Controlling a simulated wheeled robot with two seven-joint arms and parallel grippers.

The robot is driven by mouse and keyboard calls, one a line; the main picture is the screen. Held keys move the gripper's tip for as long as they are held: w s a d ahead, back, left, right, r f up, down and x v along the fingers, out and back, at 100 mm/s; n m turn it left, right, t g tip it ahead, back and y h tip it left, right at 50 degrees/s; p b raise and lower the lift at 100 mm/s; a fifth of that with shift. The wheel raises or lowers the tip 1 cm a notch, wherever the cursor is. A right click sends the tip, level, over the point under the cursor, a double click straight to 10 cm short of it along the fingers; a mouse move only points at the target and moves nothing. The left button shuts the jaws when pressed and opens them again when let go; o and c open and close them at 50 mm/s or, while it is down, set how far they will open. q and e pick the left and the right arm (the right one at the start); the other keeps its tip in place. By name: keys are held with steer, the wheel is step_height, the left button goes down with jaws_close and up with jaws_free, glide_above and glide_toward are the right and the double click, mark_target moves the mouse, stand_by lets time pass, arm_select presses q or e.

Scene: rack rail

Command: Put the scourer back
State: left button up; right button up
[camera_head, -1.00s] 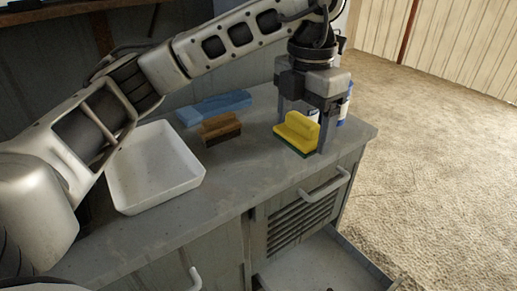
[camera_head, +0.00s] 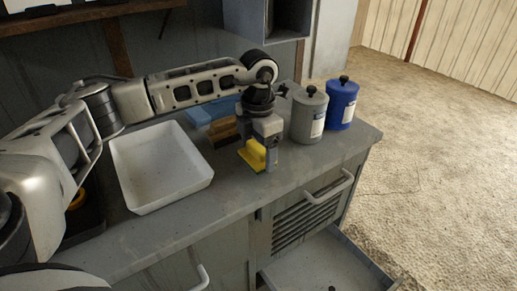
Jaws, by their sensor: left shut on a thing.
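The scourer (camera_head: 253,155), a yellow block with a green underside, is beside the brown brush on the grey worktop. My left gripper (camera_head: 261,158) points down and is shut on the scourer, covering part of its right side. I cannot tell whether the scourer touches the worktop or is just above it. My right gripper is not in view.
A white tray (camera_head: 204,180) stands left of the scourer. A brown brush (camera_head: 223,130) and a blue item (camera_head: 210,108) lie behind it. Grey (camera_head: 309,116) and blue (camera_head: 341,105) canisters stand at right. A drawer (camera_head: 335,262) hangs open below. The worktop's right front is clear.

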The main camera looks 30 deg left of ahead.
mark_target(259, 145)
arm_select(q)
steer(key=shift+f, duration=0.4)
steer(key=shift+f, duration=0.1)
steer(key=o, duration=1)
steer(key=shift+c, duration=0.2)
step_height(259, 145, up, 12)
steer(key=shift+r+b, duration=0.15)
steer(key=shift+b, duration=0.45)
